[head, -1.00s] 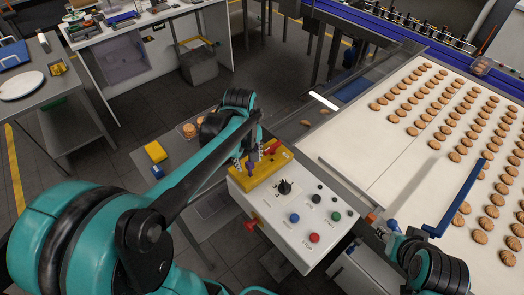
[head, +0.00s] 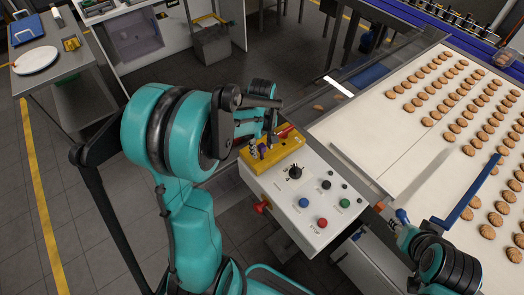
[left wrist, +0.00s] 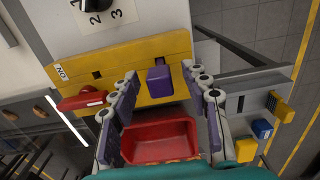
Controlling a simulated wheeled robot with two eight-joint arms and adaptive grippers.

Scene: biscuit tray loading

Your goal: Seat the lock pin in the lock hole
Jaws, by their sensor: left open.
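A yellow plate (left wrist: 130,62) lies on the white control box, with a red handle (left wrist: 82,101) at its left in the left wrist view. A purple block-headed piece, apparently the lock pin (left wrist: 159,82), stands on the plate; I cannot tell how deep it sits. A small dark square hole (left wrist: 97,75) shows left of it. My left gripper (left wrist: 160,84) is open, its purple-padded fingers on either side of the pin and apart from it. In the head view my left gripper (head: 259,147) is at the yellow plate, partly hidden. My right gripper (head: 402,222) is near the conveyor edge; its jaws are unclear.
A red tray (left wrist: 160,149) shows below the pin in the left wrist view. The control box (head: 285,222) carries a black knob (head: 295,172) and several buttons. The biscuit conveyor (head: 375,135) lies to the right, with a blue bar (head: 468,194) across it.

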